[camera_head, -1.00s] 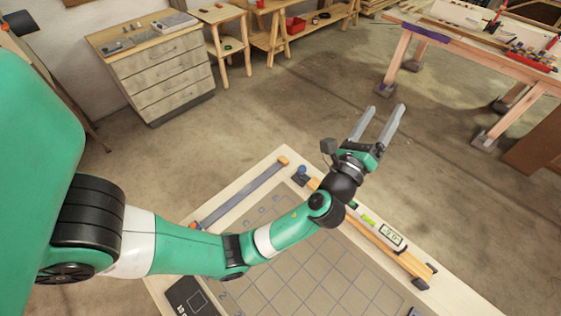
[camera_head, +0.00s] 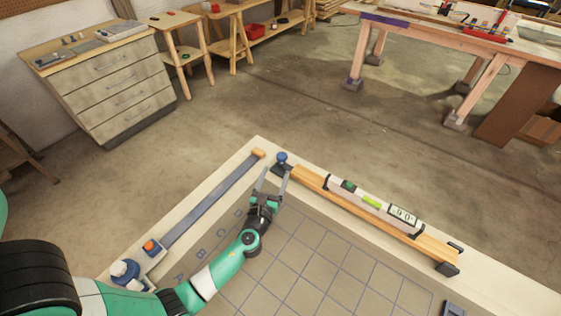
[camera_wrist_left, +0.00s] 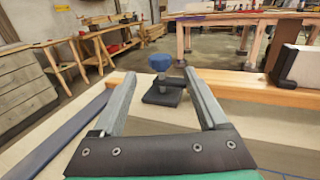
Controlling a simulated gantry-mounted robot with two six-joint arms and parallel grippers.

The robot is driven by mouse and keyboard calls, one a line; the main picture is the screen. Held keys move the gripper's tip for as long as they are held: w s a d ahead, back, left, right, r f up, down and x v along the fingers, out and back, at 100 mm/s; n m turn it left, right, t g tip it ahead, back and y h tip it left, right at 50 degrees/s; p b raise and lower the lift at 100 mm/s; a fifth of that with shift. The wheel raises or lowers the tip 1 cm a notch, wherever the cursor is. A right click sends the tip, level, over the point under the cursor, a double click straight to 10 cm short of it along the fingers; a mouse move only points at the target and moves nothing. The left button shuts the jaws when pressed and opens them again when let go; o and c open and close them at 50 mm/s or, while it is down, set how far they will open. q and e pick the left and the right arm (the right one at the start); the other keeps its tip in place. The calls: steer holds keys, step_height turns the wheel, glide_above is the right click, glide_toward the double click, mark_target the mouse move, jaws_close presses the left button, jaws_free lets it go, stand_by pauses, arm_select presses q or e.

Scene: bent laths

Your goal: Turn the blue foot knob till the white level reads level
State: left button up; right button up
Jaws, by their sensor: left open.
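The blue foot knob (camera_head: 282,157) stands on a dark base at the far corner of the board, by the end of a wooden lath (camera_head: 310,179). My left gripper (camera_head: 275,176) is open and empty, its fingers pointing at the knob from the near side. In the left wrist view, the knob (camera_wrist_left: 159,63) shows between the two fingers (camera_wrist_left: 159,85), apparently just beyond their tips with no visible contact. The white level (camera_head: 388,209) lies along the lath, with a green vial and a small display that seems to read 0.0. My right gripper is out of view.
A grey metal bar (camera_head: 210,202) runs along the board's left edge. A white-and-blue round item (camera_head: 125,271) and an orange button (camera_head: 150,246) sit at its near end. Workbenches stand farther back.

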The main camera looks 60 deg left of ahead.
mark_target(280, 159)
arm_select(q)
steer(key=b+x, duration=0.1)
steer(key=x, duration=0.6)
steer(key=shift+w+a, duration=0.1)
jaws_close()
steer(key=shift+a+t+h, duration=0.1)
steer(key=shift+t+h, duration=0.2)
steer(key=shift+t, duration=0.1)
